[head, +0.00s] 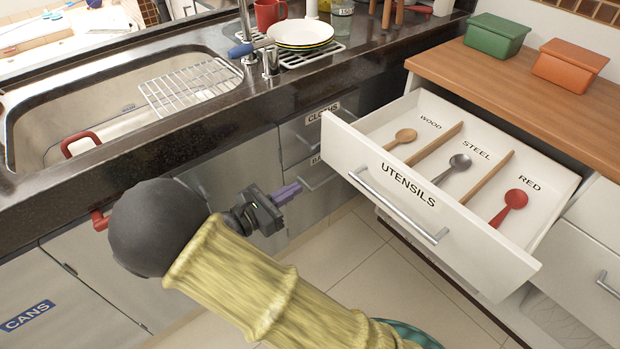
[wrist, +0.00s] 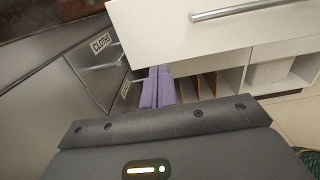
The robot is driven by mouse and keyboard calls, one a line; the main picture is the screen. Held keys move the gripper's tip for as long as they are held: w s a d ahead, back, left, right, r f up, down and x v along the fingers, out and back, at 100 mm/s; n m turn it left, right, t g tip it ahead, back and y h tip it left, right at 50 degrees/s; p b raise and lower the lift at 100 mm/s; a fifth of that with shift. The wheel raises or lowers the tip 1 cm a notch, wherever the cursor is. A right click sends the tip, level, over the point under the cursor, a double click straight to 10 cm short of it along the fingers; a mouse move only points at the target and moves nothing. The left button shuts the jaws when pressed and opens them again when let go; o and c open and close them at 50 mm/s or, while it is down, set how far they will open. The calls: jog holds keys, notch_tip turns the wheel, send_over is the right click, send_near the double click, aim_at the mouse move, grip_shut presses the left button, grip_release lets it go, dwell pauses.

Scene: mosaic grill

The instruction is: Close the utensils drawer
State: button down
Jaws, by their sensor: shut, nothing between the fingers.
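The white utensils drawer (head: 352,179) stands pulled out at the right in the head view, with a grey bar handle on its front. Inside, wooden dividers separate a wooden spoon (head: 401,138), a steel spoon (head: 459,163) and a red spoon (head: 514,200), with the labels WOOD, STEEL and RED. My gripper (head: 290,192) is left of the drawer front and apart from it, its purple fingers shut and empty. In the wrist view, my fingers (wrist: 157,90) point below the drawer front (wrist: 150,35), whose handle shows at the top right.
A dark counter with a sink (head: 90,110) runs along the left. Closed grey drawers, one labelled CLOTHS (head: 322,113), stand beyond my gripper. A wooden worktop (head: 520,90) holds green and orange boxes. Tiled floor lies open before the utensils drawer.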

aim_at(343, 160)
jog(key=b+x, duration=0.4)
jog(key=x, duration=0.9)
jog(key=shift+d, duration=0.1)
jog(key=shift+w, duration=0.1)
